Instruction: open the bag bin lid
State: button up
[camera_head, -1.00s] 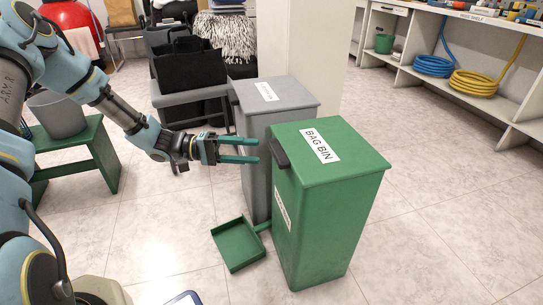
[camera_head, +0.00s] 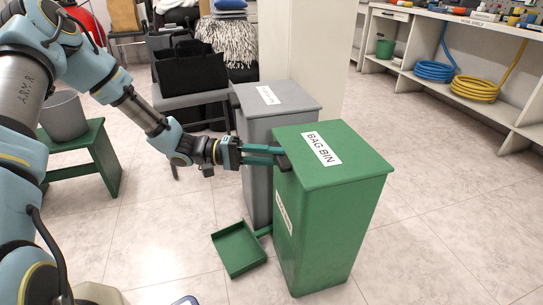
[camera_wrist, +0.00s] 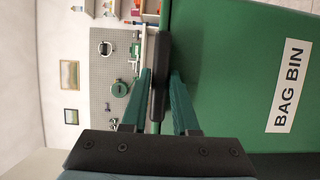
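The green bag bin (camera_head: 318,240) stands upright on the floor. Its flat green lid (camera_head: 345,165), labelled BAG BIN, is down on the bin; it also shows in the wrist view (camera_wrist: 230,60). A black handle (camera_head: 283,161) sits on the lid's left edge. My gripper (camera_head: 278,155) reaches in from the left, its teal fingers at the handle. In the wrist view, the handle (camera_wrist: 160,75) lies between the two fingers of my gripper (camera_wrist: 162,90), which appear closed against its sides. The exact contact at the fingertips is hard to see.
A grey bin (camera_head: 256,175) stands close behind the green one. A green dustpan (camera_head: 238,250) lies on the floor at its left. A green bench (camera_head: 95,155) with a grey bucket is further left. The floor to the right is clear, up to the white shelf (camera_head: 520,110).

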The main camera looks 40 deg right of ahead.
grip_shut()
dwell(1.0)
